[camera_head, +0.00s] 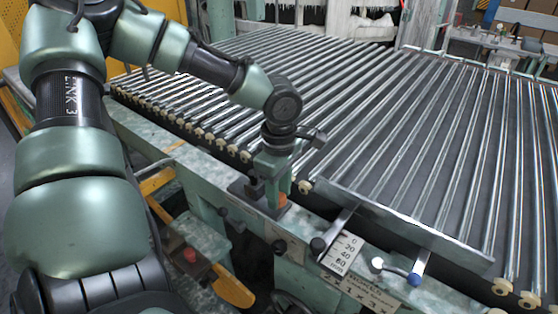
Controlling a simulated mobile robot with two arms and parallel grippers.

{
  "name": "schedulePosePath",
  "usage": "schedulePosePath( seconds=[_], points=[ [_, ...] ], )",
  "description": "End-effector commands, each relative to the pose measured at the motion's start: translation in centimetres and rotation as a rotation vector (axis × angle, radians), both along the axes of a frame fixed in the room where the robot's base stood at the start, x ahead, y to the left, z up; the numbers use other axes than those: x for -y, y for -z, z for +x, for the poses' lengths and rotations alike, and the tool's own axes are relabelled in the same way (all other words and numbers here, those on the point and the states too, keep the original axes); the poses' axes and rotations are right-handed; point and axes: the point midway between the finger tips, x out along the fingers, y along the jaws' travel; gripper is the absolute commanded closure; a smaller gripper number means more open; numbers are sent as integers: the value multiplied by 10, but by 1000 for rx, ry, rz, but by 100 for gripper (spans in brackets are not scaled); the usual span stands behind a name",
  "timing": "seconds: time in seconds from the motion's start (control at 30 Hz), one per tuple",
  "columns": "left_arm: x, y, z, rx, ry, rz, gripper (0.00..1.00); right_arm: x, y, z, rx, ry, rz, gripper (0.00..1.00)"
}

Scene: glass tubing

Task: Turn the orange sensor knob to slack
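The orange sensor knob (282,201) shows as a small orange patch low at the front edge of the roller bed, partly hidden by my gripper. My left arm comes in from the left, and its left gripper (275,190) points down right at the knob. The fingertips overlap the knob in the picture. I cannot tell whether they grip it, touch it or stand just in front of it. No marking for slack is legible. My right gripper is not in view.
The roller bed (400,130) of glass tubes fills the back. Along the front rail are a scale plate (341,255), a black knob (318,245), a white knob (377,263) and a blue-ended handle (415,279). A red button (190,255) and yellow lever (232,286) sit lower left.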

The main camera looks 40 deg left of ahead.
Motion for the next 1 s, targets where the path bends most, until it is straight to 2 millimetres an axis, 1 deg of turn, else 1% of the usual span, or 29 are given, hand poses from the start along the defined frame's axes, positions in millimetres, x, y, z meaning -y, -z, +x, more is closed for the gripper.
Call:
schedulePosePath(
  seconds=[0.03, 0.07, 0.33, 0.43, 0.57, 0.7, 0.8, 0.9, 1.0],
  points=[
    [0, 0, 0, 1, 0, 0, 49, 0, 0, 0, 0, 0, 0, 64],
    [0, 0, 0, 1, 0, 0, 44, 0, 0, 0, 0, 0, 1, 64],
    [0, 0, 0, 0, 1, 0, 44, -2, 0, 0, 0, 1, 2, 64],
    [0, -5, 1, 1, 1, 0, 44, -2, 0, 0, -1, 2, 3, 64],
    [0, -22, 1, 5, 0, 0, 44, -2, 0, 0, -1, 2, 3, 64],
    [0, -48, 2, 6, 0, 0, 44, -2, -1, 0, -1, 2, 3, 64],
    [0, -62, 1, 4, 0, 0, 44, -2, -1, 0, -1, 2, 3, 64],
    [0, -73, 1, 2, 0, -1, 44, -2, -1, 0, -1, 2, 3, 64],
    [0, -77, 0, 1, 1, 0, 44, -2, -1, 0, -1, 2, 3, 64]
  ],
)
